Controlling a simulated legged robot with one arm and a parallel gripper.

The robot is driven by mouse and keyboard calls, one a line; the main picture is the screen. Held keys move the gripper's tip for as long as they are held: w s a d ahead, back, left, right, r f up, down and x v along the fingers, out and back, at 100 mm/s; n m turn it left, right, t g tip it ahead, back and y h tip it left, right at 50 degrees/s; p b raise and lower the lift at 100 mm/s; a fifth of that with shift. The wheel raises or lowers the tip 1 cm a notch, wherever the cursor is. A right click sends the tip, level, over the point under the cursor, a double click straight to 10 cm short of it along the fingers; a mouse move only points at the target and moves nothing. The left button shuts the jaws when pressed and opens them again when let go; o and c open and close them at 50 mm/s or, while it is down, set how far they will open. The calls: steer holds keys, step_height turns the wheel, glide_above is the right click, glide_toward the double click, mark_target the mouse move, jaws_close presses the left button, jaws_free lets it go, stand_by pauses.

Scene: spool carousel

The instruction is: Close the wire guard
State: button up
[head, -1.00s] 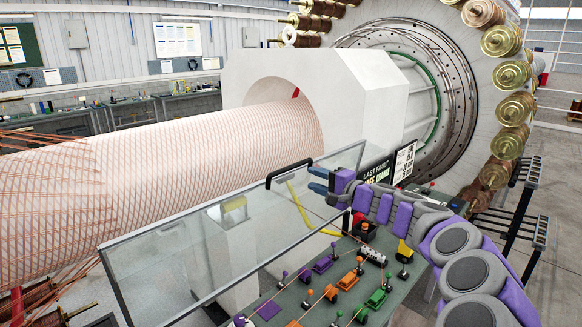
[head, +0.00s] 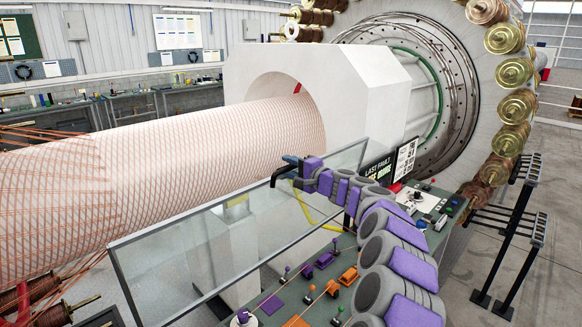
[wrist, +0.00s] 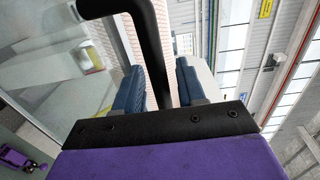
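The wire guard (head: 185,262) is a clear, metal-framed panel standing tilted in front of the wire-wrapped core in the head view. A black bent handle (wrist: 148,45) is on it, near the middle of its top edge. My gripper (head: 290,171) is at this handle, reaching in from the right. In the wrist view, the two blue fingers of my gripper (wrist: 160,84) stand apart on either side of the handle's stem, with a thin gap showing beside it. The fingertips are small and partly hidden in the head view.
The wrapped core (head: 150,165) runs behind the guard into a white housing (head: 335,75). A control desk (head: 265,300) with several purple and orange fittings lies below my arm. A fault sign (head: 392,165) stands right of the guard. Black racks (head: 515,230) stand on the floor at right.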

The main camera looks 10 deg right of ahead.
steer(key=shift+d, duration=0.95)
steer(key=c, duration=0.6)
steer(key=shift+a, duration=0.15)
jaws_close()
steer(key=shift+a+f, duration=0.1)
steer(key=shift+a, duration=0.05)
